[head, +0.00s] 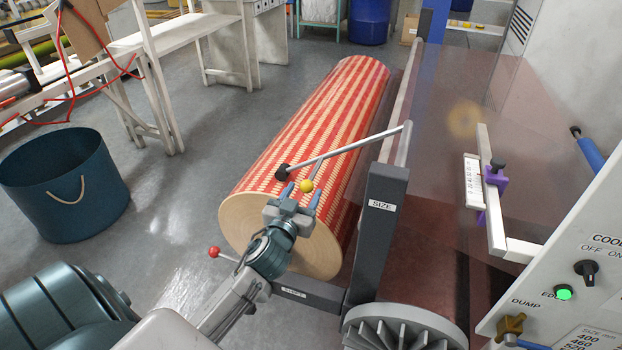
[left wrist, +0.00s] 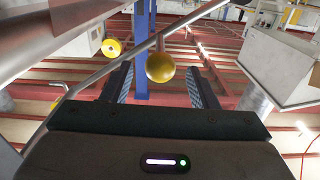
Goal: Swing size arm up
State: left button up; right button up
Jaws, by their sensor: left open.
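The size arm (head: 345,148) is a thin grey rod that slopes down to the left from the dark post labelled SIZE (head: 378,225). Its black end (head: 282,171) is at the top of the red and cream striped roll (head: 310,120). A yellow ball knob (head: 307,185) shows just below the rod. My left gripper (head: 301,194) is open in front of the roll's near end, its fingertips at the knob. In the left wrist view the knob (left wrist: 160,67) appears between the two open fingers (left wrist: 160,85). Whether the fingers touch it is unclear. My right gripper is not in view.
A red-knobbed lever (head: 214,252) stands beside the roll's near end. A clear tinted panel (head: 455,100) and a control panel (head: 570,270) with a green light are on the right. A blue bucket (head: 60,190) stands at left, with open floor between it and the roll.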

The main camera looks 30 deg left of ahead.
aim_at(310, 177)
pick_arm(q)
jog(key=x, duration=0.6)
jog(key=shift+p, duration=0.3)
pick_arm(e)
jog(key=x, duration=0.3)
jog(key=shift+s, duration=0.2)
pick_arm(q)
jog(key=shift+a, duration=0.1)
grip_shut()
